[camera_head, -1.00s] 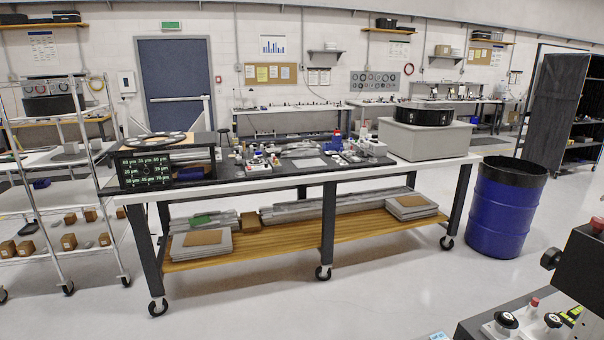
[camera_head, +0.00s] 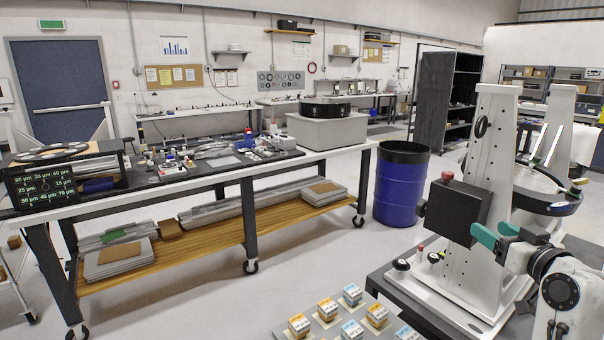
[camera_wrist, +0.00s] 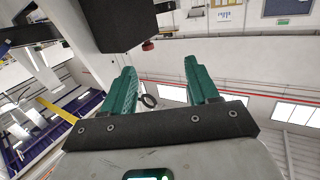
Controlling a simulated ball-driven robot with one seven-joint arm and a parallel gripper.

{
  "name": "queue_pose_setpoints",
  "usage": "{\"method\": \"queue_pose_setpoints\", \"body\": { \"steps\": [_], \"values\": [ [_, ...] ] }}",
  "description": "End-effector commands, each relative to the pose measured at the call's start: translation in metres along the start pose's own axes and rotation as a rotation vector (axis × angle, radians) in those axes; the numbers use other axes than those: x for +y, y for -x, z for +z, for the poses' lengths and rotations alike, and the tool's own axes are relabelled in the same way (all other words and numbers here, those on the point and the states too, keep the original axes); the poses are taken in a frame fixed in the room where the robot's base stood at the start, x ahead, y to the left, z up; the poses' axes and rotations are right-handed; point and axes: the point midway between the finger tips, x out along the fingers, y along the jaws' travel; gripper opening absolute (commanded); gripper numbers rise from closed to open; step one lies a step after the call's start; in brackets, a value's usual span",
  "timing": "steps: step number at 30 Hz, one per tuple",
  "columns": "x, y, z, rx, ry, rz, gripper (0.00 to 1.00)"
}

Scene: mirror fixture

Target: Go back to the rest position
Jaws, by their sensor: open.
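My gripper (camera_head: 496,234) is at the lower right of the head view, its green fingers pointing left toward a black box (camera_head: 465,212) on the mirror fixture (camera_head: 487,160). In the wrist view the two green fingers of my gripper (camera_wrist: 157,85) stand apart with nothing between them. The black box (camera_wrist: 118,20) is beyond the fingertips there, and a small black ring (camera_wrist: 149,101) shows between the fingers. I cannot tell from these views whether the fingertips touch the box.
A workbench (camera_head: 230,178) with small parts spans the left and middle. A blue drum (camera_head: 401,190) stands at its right end. Several small boxes (camera_head: 327,309) lie on a surface at the bottom.

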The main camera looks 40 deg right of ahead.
Motion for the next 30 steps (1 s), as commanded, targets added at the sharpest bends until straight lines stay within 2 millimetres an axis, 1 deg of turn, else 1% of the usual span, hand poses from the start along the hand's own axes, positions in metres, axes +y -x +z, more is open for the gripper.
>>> {"method": "queue_pose_setpoints", "body": {
  "steps": [7, 11, 14, 15, 17, 18, 20, 21, 23, 24, 26, 27, 30],
  "values": [
    [-0.044, -0.011, 0.046, -0.134, -0.013, -0.072, 0.59],
    [-0.078, -0.013, 0.082, -0.24, -0.017, -0.124, 0.59],
    [-0.113, -0.01, 0.119, -0.352, -0.013, -0.177, 0.59],
    [-0.129, -0.006, 0.138, -0.408, -0.007, -0.202, 0.59],
    [-0.156, 0.004, 0.168, -0.503, 0.006, -0.242, 0.59],
    [-0.174, 0.013, 0.189, -0.569, 0.019, -0.267, 0.59],
    [-0.198, 0.029, 0.218, -0.668, 0.043, -0.302, 0.59],
    [-0.213, 0.042, 0.238, -0.736, 0.063, -0.324, 0.59],
    [-0.233, 0.066, 0.267, -0.838, 0.1, -0.352, 0.59],
    [-0.244, 0.083, 0.285, -0.907, 0.13, -0.37, 0.59],
    [-0.257, 0.111, 0.31, -1.007, 0.18, -0.389, 0.59],
    [-0.263, 0.13, 0.326, -1.069, 0.216, -0.398, 0.59],
    [-0.27, 0.173, 0.354, -1.2, 0.307, -0.41, 0.59]
  ]
}}
